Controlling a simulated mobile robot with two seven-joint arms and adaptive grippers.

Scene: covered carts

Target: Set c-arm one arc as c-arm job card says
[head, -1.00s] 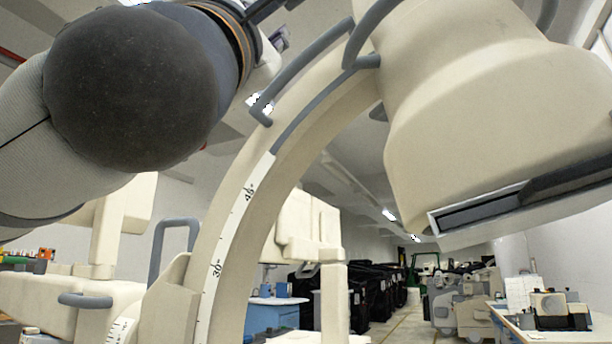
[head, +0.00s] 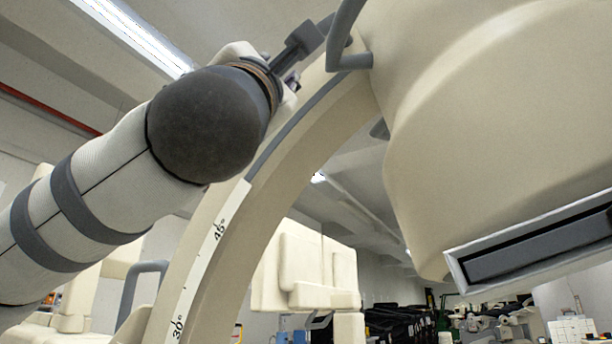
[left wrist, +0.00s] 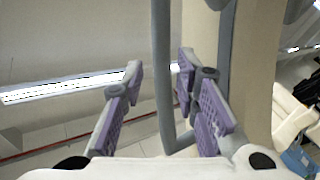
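The C-arm arc (head: 225,240) is a cream curved band rising from lower left to upper right in the head view. A white scale on its edge shows 30° and 45° marks; no pointer reading is visible. A grey loop handle (head: 345,40) is on the upper part. My left gripper (head: 322,30) is up beside the arc, partly hidden by my arm. In the left wrist view, my left gripper (left wrist: 160,77) has its purple-padded fingers apart, with a grey handle bar (left wrist: 162,45) running between them in the picture. Contact cannot be told. The job card and right gripper are not seen.
A large cream housing (head: 480,130) with a dark slotted face fills the right of the head view. Another cream unit (head: 310,265) stands behind the arc. A grey handle (head: 145,275) shows at lower left. Dark covered carts and equipment stand far back.

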